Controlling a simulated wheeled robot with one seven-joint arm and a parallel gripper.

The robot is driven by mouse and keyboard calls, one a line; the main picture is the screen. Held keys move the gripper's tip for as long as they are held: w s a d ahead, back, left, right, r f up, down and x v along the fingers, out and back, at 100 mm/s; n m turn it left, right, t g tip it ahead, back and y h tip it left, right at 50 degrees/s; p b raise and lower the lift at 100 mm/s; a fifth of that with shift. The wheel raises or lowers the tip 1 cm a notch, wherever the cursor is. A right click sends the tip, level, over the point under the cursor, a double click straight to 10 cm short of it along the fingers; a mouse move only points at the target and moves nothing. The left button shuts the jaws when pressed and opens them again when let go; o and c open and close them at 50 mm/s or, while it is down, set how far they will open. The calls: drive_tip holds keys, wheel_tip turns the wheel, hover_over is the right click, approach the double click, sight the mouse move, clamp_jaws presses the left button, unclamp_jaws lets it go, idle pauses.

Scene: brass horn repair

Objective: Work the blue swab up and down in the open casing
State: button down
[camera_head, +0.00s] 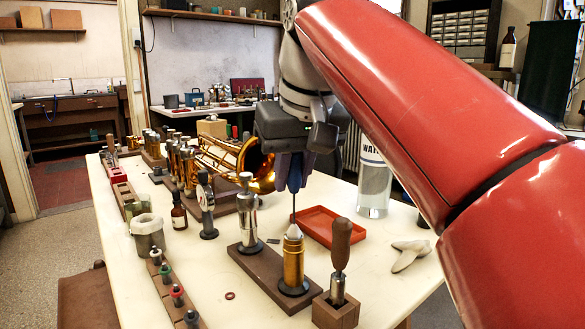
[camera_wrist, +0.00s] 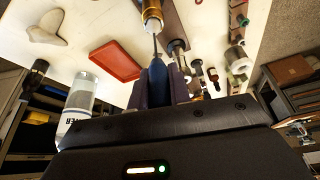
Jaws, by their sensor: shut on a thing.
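The swab (camera_head: 294,180) has a blue handle, a thin dark rod and a pale, cone-shaped lower end. My gripper (camera_head: 294,165) is shut on the handle and holds the swab upright, pointing down. The open casing (camera_head: 293,264) is an upright brass tube on a brown wooden block. The swab's pale end sits at the casing's mouth; how much of it is inside is hidden. In the wrist view the blue handle (camera_wrist: 157,74) lies between my fingers, and the rod runs to the casing (camera_wrist: 152,10).
A chrome valve (camera_head: 247,215) stands on the same block (camera_head: 264,266), left of the casing. A wooden-handled tool (camera_head: 340,245) stands close right. A red tray (camera_head: 330,226) and a clear water bottle (camera_head: 373,187) are behind. A brass horn (camera_head: 232,158) lies further back.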

drive_tip(key=shift+f+b, duration=0.4)
drive_tip(key=shift+f, duration=0.45)
drive_tip(key=shift+r+p, duration=1.95)
drive_tip(key=shift+p, duration=0.15)
drive_tip(key=shift+f, duration=0.15)
drive_tip(key=shift+f+b, duration=1.45)
drive_tip(key=shift+f, duration=0.35)
drive_tip(key=shift+r+p, duration=1.95)
drive_tip(key=shift+p, duration=0.15)
drive_tip(key=shift+f, duration=0.15)
